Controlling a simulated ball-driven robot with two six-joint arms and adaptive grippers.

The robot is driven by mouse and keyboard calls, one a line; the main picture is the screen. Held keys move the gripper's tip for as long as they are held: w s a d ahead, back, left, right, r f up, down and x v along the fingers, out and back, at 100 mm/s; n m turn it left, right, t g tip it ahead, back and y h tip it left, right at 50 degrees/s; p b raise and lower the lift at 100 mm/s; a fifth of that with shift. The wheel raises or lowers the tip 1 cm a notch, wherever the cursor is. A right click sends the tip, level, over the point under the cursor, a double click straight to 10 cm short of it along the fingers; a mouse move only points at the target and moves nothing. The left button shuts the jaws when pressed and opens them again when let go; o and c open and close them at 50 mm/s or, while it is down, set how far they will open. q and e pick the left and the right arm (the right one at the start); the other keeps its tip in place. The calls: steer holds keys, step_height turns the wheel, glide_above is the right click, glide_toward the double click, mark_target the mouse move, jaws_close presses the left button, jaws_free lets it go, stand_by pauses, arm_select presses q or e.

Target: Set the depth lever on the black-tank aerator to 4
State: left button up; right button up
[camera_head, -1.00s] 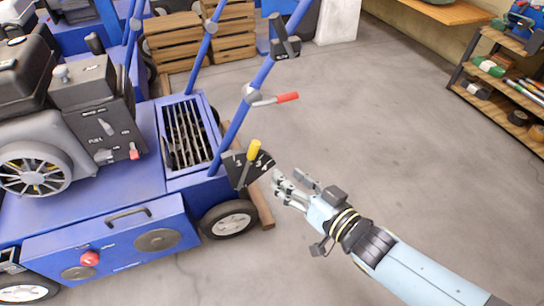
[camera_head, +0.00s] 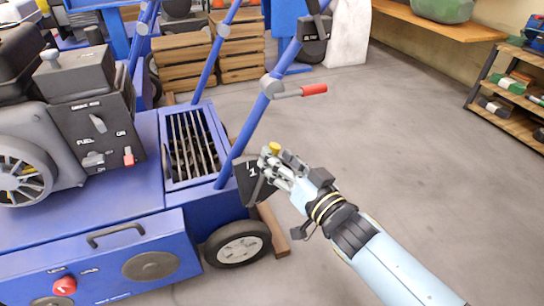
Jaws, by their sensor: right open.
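The blue aerator (camera_head: 140,215) with a black tank (camera_head: 16,65) stands at the left. Its depth lever has a yellow knob (camera_head: 275,148) and rises beside a black numbered plate (camera_head: 246,182) at the machine's right rear. A "1" shows on the plate; other marks are hidden or too small to read. My right gripper (camera_head: 274,170) is open at the lever, its fingers just below the yellow knob and covering part of the lever and plate. I cannot tell whether the fingers touch it. My left gripper is out of view.
A red-gripped handle (camera_head: 312,89) sticks out from the blue handlebar above my right gripper. A wheel (camera_head: 238,244) and a wooden block (camera_head: 270,230) lie below. Wooden crates (camera_head: 240,50) stand behind. The floor to the right is clear up to a shelf (camera_head: 508,115).

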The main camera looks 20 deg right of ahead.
steer(key=shift+b+x, duration=0.35)
steer(key=shift+x, duration=1.2)
steer(key=c, duration=0.9)
jaws_close()
steer(key=shift+f, duration=0.1)
